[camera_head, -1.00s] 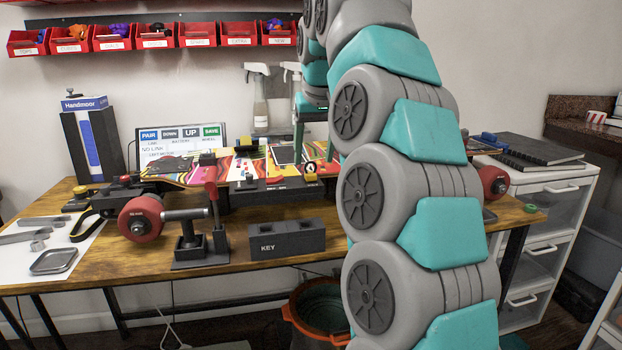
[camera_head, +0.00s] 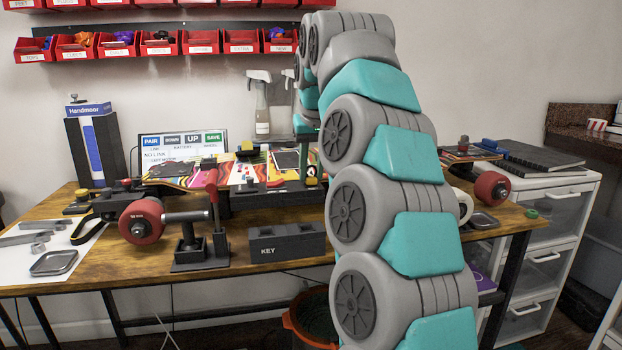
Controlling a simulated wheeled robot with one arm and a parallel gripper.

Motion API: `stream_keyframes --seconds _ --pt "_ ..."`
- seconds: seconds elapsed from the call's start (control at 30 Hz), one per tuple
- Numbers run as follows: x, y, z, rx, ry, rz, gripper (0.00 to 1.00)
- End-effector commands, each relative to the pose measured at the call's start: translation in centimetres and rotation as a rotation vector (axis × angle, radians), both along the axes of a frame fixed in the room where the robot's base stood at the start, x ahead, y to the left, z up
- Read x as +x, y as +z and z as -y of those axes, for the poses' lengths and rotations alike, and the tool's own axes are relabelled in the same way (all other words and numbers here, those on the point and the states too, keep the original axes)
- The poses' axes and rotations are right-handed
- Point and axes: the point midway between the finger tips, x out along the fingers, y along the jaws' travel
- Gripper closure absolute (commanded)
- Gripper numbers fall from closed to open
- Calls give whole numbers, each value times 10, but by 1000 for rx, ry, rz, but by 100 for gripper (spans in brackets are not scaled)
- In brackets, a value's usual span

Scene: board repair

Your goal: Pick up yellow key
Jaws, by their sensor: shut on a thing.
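The yellow key (camera_head: 311,181) is a small yellow piece on the dark module at the front edge of the colourful skateboard deck, near the middle of the picture. My gripper (camera_head: 310,174) is at the key with its teal fingers pointing down and is shut on it. The arm links hide part of the gripper and the deck to the right. Whether the key has left its seat cannot be told.
A dark block marked KEY (camera_head: 287,241) stands at the front edge, beside a clamp stand (camera_head: 189,245) with a red-handled lever. A metal tray (camera_head: 53,263) is at left. Red bins (camera_head: 201,42) hang on the wall.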

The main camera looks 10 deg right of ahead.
Motion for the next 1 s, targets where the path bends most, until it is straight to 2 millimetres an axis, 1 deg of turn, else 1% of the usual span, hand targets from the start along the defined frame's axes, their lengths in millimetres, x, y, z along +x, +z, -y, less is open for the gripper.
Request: stream_keyframes --seconds 0.03,0.07,0.1,0.63,0.87,1.0 --pt "0 0 0 0 0 0 96" --pt "0 0 0 0 0 0 99" --pt "0 0 0 0 0 0 100" --pt "0 1 0 0 0 0 100" --pt "0 8 1 0 -2 -1 100" --pt "0 15 1 1 -2 3 100"
